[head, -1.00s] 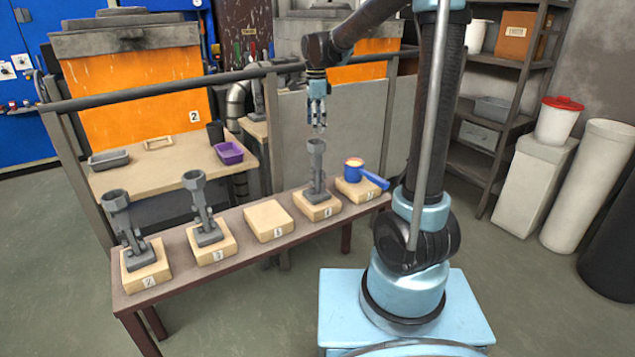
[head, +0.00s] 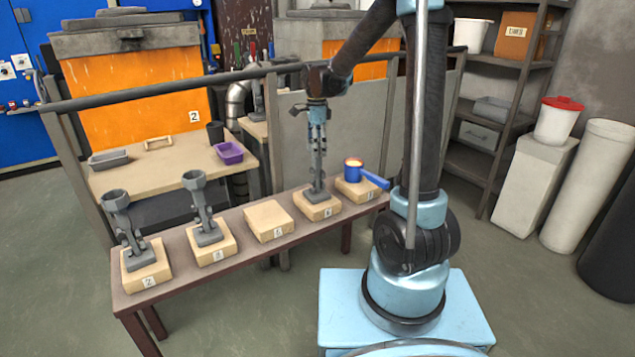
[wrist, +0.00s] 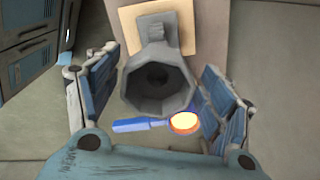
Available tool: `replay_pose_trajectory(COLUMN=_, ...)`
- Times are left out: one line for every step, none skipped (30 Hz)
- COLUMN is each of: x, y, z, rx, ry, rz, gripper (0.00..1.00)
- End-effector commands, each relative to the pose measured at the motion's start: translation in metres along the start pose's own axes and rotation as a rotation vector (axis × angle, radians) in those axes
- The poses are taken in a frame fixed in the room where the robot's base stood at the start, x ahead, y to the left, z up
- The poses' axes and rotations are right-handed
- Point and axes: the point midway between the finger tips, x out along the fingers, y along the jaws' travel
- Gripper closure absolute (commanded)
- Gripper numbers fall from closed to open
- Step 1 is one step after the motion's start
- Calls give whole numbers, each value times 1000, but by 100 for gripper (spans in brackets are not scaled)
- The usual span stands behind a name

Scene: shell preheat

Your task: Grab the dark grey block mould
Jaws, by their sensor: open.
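My gripper (head: 317,143) is open and points down over a grey mould (head: 318,178). The mould has a cup-shaped top and a stem, and stands upright on a pale block (head: 316,205). I cannot tell by shade which is the darkest.
A blue ladle (head: 354,170) with glowing contents sits on the rightmost block, handle to the right. It shows close below the cup in the wrist view (wrist: 185,121). One block (head: 268,221) is empty. A rail (head: 180,85) runs behind the bench (head: 180,275).

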Motion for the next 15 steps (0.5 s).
replay_pose_trajectory(x=0, y=0, z=0, rx=0, ry=0, rz=0, gripper=26)
replay_pose_trajectory(x=0, y=0, z=0, rx=0, ry=0, rz=0, gripper=26)
replay_pose_trajectory(x=0, y=0, z=0, rx=0, ry=0, rz=0, gripper=26)
replay_pose_trajectory(x=0, y=0, z=0, rx=0, ry=0, rz=0, gripper=30)
replay_pose_trajectory(x=0, y=0, z=0, rx=0, ry=0, rz=0, gripper=37)
replay_pose_trajectory(x=0, y=0, z=0, rx=0, ry=0, rz=0, gripper=46)
replay_pose_trajectory(x=0, y=0, z=0, rx=0, ry=0, rz=0, gripper=53)
replay_pose_trajectory(x=0, y=0, z=0, rx=0, ry=0, rz=0, gripper=60)
replay_pose_trajectory(x=0, y=0, z=0, rx=0, ry=0, rz=0, gripper=69)
replay_pose_trajectory(x=0, y=0, z=0, rx=0, ry=0, rz=0, gripper=76)
replay_pose_trajectory(x=0, y=0, z=0, rx=0, ry=0, rz=0, gripper=82)
replay_pose_trajectory(x=0, y=0, z=0, rx=0, ry=0, rz=0, gripper=92)
replay_pose_trajectory(x=0, y=0, z=0, rx=0, ry=0, rz=0, gripper=98)
replay_pose_trajectory(x=0, y=0, z=0, rx=0, ry=0, rz=0, gripper=100)
replay_pose_trajectory(x=0, y=0, z=0, rx=0, ry=0, rz=0, gripper=100)
